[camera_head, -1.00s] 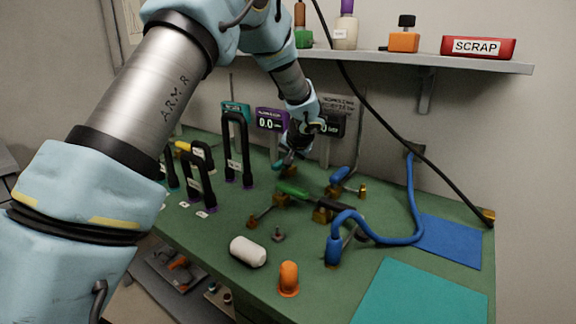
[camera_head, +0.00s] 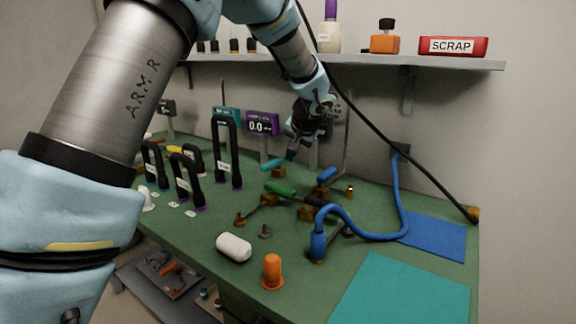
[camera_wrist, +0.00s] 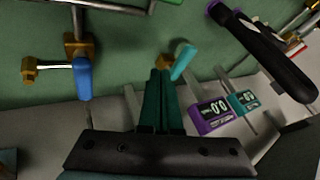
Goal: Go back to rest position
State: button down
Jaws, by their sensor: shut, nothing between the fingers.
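My gripper (camera_head: 291,154) hangs at the back of the green bench, pointing down and empty. In the wrist view its two dark green fingers (camera_wrist: 161,80) lie together, shut. The teal valve handle (camera_head: 271,164) is just left of the fingertips in the head view, with a small gap seen. The teal handle also shows beside the fingertips in the wrist view (camera_wrist: 183,62); contact cannot be told there. My arm reaches across the upper left of the head view and hides part of the wall and shelf.
Purple-framed display (camera_head: 262,123) and tall black handles (camera_head: 226,155) stand left of my gripper. A blue-handled valve (camera_head: 327,175), green handle (camera_head: 280,188) and blue hose (camera_head: 372,236) are in front and right. The shelf (camera_head: 440,64) and a black cable (camera_head: 393,140) are close by.

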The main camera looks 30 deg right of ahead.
jog(key=s+a+r+n+g+y+p, duration=0.1)
jog(key=s+a+n+g+p, duration=0.15)
jog(key=a, duration=2.05)
jog(key=s+a+n+g+p, duration=0.1)
jog(key=s+a+n+p, duration=0.1)
jog(key=s+a, duration=0.4)
jog(key=s+a+n+g+p, duration=0.2)
jog(key=s+a+n, duration=0.2)
jog(key=s+a, duration=0.3)
jog(key=a, duration=0.5)
jog(key=shift+s+a+f+h, duration=0.15)
jog(key=shift+a+f+h, duration=0.25)
